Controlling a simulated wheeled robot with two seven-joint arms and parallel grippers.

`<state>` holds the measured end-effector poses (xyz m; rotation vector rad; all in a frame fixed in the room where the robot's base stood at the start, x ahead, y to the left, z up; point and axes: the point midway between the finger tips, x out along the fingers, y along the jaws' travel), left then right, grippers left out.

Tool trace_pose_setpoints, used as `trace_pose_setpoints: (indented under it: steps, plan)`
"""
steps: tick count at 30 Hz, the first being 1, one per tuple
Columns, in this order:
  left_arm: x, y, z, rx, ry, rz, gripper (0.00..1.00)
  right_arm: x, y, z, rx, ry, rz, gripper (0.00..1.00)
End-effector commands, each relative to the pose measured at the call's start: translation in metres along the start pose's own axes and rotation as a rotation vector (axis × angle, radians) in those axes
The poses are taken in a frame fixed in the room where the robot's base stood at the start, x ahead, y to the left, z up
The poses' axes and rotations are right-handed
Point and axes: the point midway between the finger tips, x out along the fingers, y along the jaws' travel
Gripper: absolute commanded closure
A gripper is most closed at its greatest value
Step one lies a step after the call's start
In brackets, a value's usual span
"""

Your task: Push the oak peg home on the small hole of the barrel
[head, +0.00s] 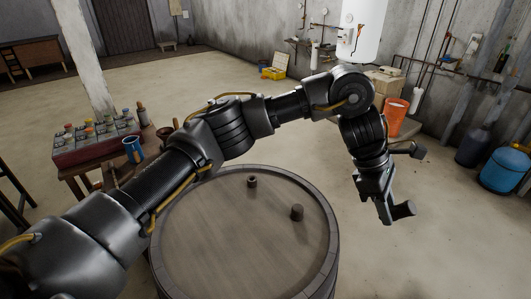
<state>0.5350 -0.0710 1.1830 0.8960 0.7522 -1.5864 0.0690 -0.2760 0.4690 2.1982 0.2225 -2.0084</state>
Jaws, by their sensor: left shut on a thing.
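The barrel (190,262) stands upright in front of me, its round wooden top facing up. Two short stubs stand on the top: a dark one with a darker centre (252,182) towards the back, and a brown peg-like one (297,212) right of the middle. I cannot tell which stub is the oak peg or which marks the small hole. My left arm reaches across above the barrel. My left gripper (388,212) is beyond the barrel's right edge, pointing down, shut on a dark stubby thing (404,210) that I cannot identify. My right gripper is not in view.
A wooden table at the left holds a red crate (85,150) of bottles, a blue mug (133,149) and a brown bottle (142,114). An orange bucket (395,116) and a blue container (503,170) stand at the right. Floor right of the barrel is clear.

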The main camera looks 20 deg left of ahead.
Motion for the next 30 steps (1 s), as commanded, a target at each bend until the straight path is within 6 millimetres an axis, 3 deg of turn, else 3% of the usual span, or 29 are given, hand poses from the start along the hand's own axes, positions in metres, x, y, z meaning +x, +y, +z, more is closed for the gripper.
trace_pose_setpoints:
  steps: [3,6,12,21,27,30]
  plan:
    - [-0.028,0.037,-0.047,-0.205,-0.135,0.131,0.94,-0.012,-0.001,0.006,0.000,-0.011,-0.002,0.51]
    - [-0.046,0.061,-0.090,-0.336,-0.229,0.247,0.94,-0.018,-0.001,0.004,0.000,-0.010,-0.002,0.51]
    - [-0.077,0.090,-0.188,-0.531,-0.371,0.469,0.94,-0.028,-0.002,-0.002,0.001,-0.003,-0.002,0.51]
    - [-0.114,0.092,-0.334,-0.718,-0.503,0.758,0.94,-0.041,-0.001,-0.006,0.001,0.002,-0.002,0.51]
    - [-0.132,0.080,-0.399,-0.780,-0.544,0.882,0.94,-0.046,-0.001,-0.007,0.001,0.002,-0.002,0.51]
    - [-0.137,0.076,-0.416,-0.795,-0.556,0.916,0.94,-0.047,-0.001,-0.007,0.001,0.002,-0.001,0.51]
